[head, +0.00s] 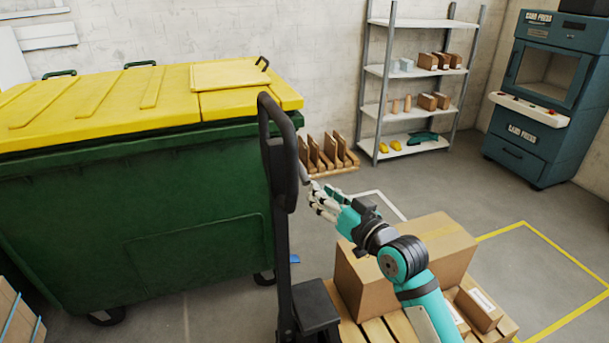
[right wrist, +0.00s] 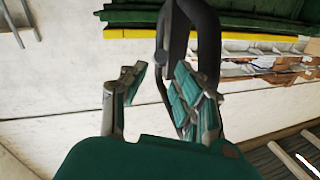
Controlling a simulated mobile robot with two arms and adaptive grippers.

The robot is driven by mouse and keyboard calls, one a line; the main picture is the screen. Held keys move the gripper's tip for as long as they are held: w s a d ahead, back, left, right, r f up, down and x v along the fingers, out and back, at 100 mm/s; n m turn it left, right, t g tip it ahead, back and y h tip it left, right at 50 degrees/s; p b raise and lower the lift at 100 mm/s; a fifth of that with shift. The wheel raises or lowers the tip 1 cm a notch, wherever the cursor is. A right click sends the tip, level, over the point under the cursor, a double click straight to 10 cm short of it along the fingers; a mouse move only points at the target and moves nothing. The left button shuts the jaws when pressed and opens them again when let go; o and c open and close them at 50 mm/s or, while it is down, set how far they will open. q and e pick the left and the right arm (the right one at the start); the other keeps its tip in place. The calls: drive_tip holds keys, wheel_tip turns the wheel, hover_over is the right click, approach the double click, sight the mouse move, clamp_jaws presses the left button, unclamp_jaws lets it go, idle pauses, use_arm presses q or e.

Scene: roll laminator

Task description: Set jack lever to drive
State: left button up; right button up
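The black pallet jack handle (head: 277,150) stands upright in the middle of the head view, with a loop-shaped grip at its top. A small grey lever (head: 304,173) appears to stick out at the loop's right side; its setting cannot be told. My right gripper (head: 318,198) is just right of the handle, below the lever. In the right wrist view my right gripper (right wrist: 160,72) has its fingers apart. The handle loop (right wrist: 208,40) shows beyond the fingers, partly hidden by the right-hand one. I cannot tell whether they touch. My left gripper is not in view.
A green dumpster (head: 140,220) with a yellow lid stands left of the handle. A cardboard box (head: 440,245) on a wooden pallet (head: 378,330) sits at the right. A shelf rack (head: 415,70) and a blue card press (head: 540,95) stand behind. Floor inside the yellow outline is clear.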

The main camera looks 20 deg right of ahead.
sight(305, 178)
drive_tip(key=x, duration=0.7)
drive_tip(key=shift+w+a+f+p, duration=0.1)
drive_tip(key=shift+w+p, duration=0.25)
drive_tip(key=shift+p, duration=0.05)
drive_tip(key=shift+c, duration=0.4)
clamp_jaws()
